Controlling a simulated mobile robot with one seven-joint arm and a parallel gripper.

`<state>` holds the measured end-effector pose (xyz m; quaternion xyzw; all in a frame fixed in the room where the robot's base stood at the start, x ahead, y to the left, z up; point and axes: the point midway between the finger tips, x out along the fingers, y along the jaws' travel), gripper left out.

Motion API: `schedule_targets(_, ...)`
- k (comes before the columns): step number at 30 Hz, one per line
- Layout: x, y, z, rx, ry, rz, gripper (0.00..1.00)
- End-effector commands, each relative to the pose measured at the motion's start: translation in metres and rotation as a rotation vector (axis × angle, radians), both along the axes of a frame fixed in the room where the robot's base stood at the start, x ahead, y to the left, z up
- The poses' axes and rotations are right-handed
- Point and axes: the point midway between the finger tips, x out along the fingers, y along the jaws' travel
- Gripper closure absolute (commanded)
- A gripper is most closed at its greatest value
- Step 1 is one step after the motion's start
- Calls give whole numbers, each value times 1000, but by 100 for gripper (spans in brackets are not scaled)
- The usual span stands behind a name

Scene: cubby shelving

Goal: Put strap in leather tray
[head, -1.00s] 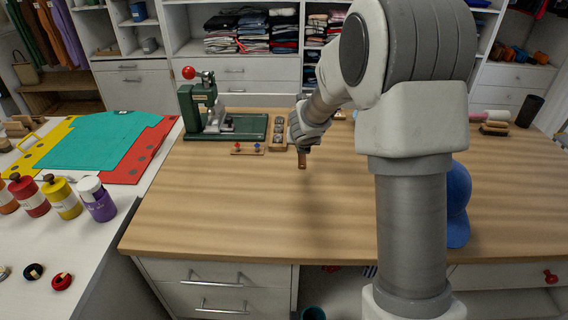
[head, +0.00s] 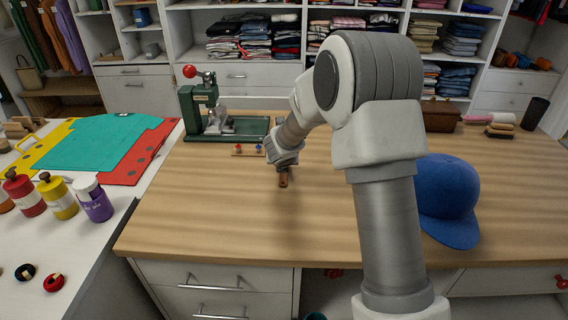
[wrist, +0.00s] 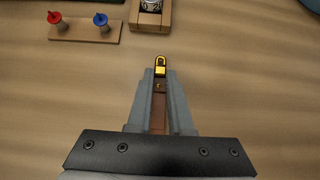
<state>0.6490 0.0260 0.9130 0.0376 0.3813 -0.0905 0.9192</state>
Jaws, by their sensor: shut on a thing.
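A brown strap (head: 283,178) hangs from my gripper (head: 284,167) over the middle-left of the wooden table. In the wrist view my gripper (wrist: 160,98) is shut on the strap (wrist: 158,121); its brass fitting (wrist: 160,66) sticks out past the fingertips. I cannot tell in the head view whether the strap's lower end touches the table. A brown leather tray (head: 441,117) stands at the back right of the table, beyond my arm and well apart from my gripper. Its inside is not clearly visible.
A green press (head: 209,112) and a small board with red and blue pegs (head: 248,150) stand at the back left. A blue cap (head: 447,198) lies right of my arm. Light blocks (head: 500,126) and a dark cup (head: 532,112) stand far right. The front middle is clear.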

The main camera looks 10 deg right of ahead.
Motion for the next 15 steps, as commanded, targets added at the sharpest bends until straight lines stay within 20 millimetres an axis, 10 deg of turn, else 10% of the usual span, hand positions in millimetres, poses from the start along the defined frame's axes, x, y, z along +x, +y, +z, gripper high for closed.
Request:
schedule_targets(5, 0, 0, -5, 0, 0, 0, 100)
schedule_targets(6, 0, 0, -3, 0, 0, 0, 74)
schedule_targets(9, 0, 0, -3, 0, 0, 0, 56)
schedule_targets(15, 0, 0, -3, 0, 0, 0, 52)
